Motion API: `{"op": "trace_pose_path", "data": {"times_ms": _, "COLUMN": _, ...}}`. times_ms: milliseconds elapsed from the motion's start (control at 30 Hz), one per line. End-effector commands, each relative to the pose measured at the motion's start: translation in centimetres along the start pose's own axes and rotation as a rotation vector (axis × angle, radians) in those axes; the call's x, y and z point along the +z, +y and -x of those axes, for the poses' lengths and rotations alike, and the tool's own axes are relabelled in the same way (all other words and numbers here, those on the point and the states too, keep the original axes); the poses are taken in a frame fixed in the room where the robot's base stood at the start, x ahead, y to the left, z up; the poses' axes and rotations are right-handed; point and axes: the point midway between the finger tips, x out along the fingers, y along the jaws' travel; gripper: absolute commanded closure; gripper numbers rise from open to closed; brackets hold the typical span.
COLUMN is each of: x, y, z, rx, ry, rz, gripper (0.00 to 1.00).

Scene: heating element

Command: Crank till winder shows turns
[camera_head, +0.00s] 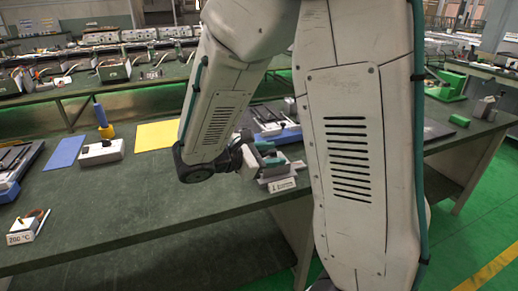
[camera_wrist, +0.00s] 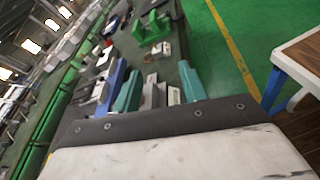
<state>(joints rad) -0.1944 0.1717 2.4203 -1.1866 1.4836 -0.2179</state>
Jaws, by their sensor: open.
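A small grey metal device with a white label plate (camera_head: 282,185), which looks like the winder, stands near the front edge of the dark green bench in the head view. The label is too small to read, and no crank or turn count can be made out. My gripper (camera_head: 267,157) is at the device, with its teal fingers partly hidden by my arm. In the wrist view my gripper (camera_wrist: 160,86) is open, its two teal fingers apart. Grey metal (camera_wrist: 150,91) and a white plate (camera_wrist: 174,96) show between them. I cannot tell whether the fingers touch anything.
The bench holds a yellow mat (camera_head: 157,135), a blue mat (camera_head: 64,152), a white box (camera_head: 100,152), a blue-handled tool in a yellow base (camera_head: 102,117) and a small unit marked 200 °C (camera_head: 28,226). A blue-based device (camera_head: 276,124) stands behind my gripper.

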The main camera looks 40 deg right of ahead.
Motion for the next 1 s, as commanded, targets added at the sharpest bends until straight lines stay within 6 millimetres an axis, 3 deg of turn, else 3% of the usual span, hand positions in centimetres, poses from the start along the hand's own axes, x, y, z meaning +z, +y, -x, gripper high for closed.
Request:
{"op": "trace_pose_path", "data": {"times_ms": 33, "x": -1.7, "y": 1.3, "z": 0.2, "rx": 0.073, "ry": -0.047, "rz": 0.081, "gripper": 0.58}}
{"op": "trace_pose_path", "data": {"times_ms": 200, "x": -5.9, "y": 4.6, "z": 1.2, "rx": 0.278, "ry": -0.158, "rz": 0.261, "gripper": 0.58}}
{"op": "trace_pose_path", "data": {"times_ms": 367, "x": -8.1, "y": 6.0, "z": 1.9, "rx": 0.376, "ry": -0.204, "rz": 0.34, "gripper": 0.58}}
{"op": "trace_pose_path", "data": {"times_ms": 533, "x": -8.4, "y": 6.8, "z": 0.9, "rx": 0.397, "ry": -0.215, "rz": 0.355, "gripper": 0.58}}
{"op": "trace_pose_path", "data": {"times_ms": 800, "x": -7.7, "y": 8.5, "z": -3.1, "rx": 0.393, "ry": -0.214, "rz": 0.353, "gripper": 0.58}}
{"op": "trace_pose_path", "data": {"times_ms": 1000, "x": -7.5, "y": 9.3, "z": -4.8, "rx": 0.395, "ry": -0.214, "rz": 0.353, "gripper": 0.58}}
